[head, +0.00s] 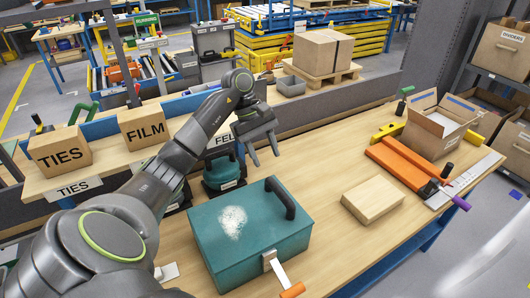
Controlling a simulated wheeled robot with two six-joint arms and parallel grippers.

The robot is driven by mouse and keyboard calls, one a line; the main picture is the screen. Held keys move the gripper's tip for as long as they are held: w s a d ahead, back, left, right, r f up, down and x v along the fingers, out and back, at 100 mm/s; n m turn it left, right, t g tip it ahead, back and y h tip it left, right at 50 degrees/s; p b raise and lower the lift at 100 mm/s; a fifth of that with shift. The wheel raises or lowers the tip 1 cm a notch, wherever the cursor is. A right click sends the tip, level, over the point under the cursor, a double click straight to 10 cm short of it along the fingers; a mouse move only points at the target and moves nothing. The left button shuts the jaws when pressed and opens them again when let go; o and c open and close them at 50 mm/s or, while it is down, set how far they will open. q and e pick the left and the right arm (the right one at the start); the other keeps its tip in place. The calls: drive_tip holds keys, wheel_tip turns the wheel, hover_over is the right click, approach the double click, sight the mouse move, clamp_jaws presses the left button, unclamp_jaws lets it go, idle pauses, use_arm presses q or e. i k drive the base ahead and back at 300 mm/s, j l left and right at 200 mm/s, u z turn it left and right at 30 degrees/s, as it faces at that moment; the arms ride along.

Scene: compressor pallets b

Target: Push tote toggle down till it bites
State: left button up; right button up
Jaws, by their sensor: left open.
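The tote is a teal lidded box (232,245) on the wooden bench, with a black handle (281,198) on its lid and a whitish patch on top. Its toggle (276,268) is a pale metal latch on the front side. The lever sticks out from the box, away from its wall, and ends in an orange grip (292,290) near the lower picture edge. My left gripper (266,158) is open and empty, above and behind the tote, apart from it and from the toggle. My right gripper is out of view.
A wooden block (372,200) lies right of the tote. Farther right are an orange tool (405,172) and an open carton (438,125). TIES (60,150) and FILM (143,125) boxes stand on the left. Bench between tote and block is clear.

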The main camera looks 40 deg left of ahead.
sight(290, 292)
drive_tip(key=k+l, duration=1.65)
drive_tip(key=l, duration=0.1)
